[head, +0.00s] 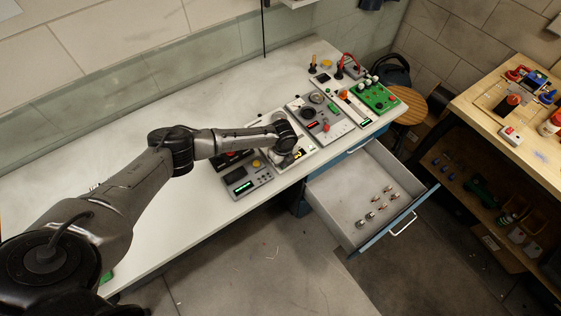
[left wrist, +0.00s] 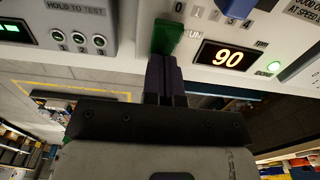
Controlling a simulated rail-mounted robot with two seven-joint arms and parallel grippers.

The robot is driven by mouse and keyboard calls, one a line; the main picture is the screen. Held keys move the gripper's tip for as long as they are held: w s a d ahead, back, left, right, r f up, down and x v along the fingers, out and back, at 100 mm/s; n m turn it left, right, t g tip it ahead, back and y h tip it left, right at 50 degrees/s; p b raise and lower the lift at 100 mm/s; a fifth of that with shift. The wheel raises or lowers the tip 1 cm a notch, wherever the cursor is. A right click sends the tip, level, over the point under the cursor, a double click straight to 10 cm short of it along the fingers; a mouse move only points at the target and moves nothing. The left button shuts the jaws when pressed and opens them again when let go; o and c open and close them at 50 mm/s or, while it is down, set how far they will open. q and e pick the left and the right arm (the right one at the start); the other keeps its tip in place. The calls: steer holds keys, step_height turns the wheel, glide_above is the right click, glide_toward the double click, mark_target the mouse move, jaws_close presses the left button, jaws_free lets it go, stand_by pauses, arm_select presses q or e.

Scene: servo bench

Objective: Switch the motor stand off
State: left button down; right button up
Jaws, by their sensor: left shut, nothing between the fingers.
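The motor stand (head: 307,147) is a pale panel on the bench, partly hidden under my left arm in the head view. A green switch piece (left wrist: 167,36) sits beside lettering partly hidden, ending in "UN". My left gripper (left wrist: 163,65) is shut and empty, its fingertips right at the green piece. I cannot tell whether they touch it. My right gripper is in neither view.
A grey unit (head: 246,180) with a green display stands left of the stand; its numbered buttons (left wrist: 79,39) show in the left wrist view. Other panels (head: 325,122) and a green board (head: 376,97) stand to the right. An open drawer (head: 345,232) juts out in front.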

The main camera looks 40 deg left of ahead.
arm_select(q)
steer(key=shift+r+p, duration=1.85)
steer(key=shift+r, duration=0.25)
steer(key=shift+r+p, duration=1.25)
steer(key=shift+r, duration=0.15)
